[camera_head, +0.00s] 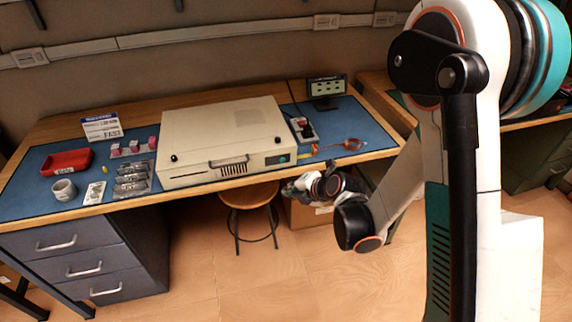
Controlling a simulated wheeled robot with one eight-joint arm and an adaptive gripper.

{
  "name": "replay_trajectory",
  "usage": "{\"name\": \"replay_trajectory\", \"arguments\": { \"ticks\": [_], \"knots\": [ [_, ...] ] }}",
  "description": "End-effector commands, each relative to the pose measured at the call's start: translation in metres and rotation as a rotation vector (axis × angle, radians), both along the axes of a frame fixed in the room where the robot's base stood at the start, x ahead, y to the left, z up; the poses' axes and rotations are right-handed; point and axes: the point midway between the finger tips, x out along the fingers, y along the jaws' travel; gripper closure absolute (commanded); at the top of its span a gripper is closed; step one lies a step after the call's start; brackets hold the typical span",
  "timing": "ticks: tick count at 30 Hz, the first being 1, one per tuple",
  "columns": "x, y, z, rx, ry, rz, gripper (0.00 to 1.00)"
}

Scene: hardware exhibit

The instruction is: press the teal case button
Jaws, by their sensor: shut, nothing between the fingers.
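A cream-coloured case (222,130) stands on the blue mat of the workbench, with a handle on its front edge. A small teal button (279,159) shows at the right end of its front face, on a dark panel. My gripper (289,189) is in front of the bench, below and slightly right of the button, apart from the case. It looks small and is partly covered by my wrist links. It is shut and empty. The button is not hidden.
Left of the case are a red tray (67,162), a mug (64,189), small pink boxes (134,147) and silver packets (132,178). A power strip (303,129) and a small screen (327,88) stand at right. A stool (249,195) is below.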

Motion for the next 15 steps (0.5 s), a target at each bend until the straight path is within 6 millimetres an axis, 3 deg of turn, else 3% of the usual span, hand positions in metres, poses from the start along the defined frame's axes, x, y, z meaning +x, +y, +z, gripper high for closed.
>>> {"name": "replay_trajectory", "arguments": {
  "ticks": [8,15],
  "knots": [
    [0.002,0.000,0.001,0.001,0.000,-0.001,1.00],
    [0.022,0.006,0.003,0.001,0.000,-0.001,1.00]
  ]
}}
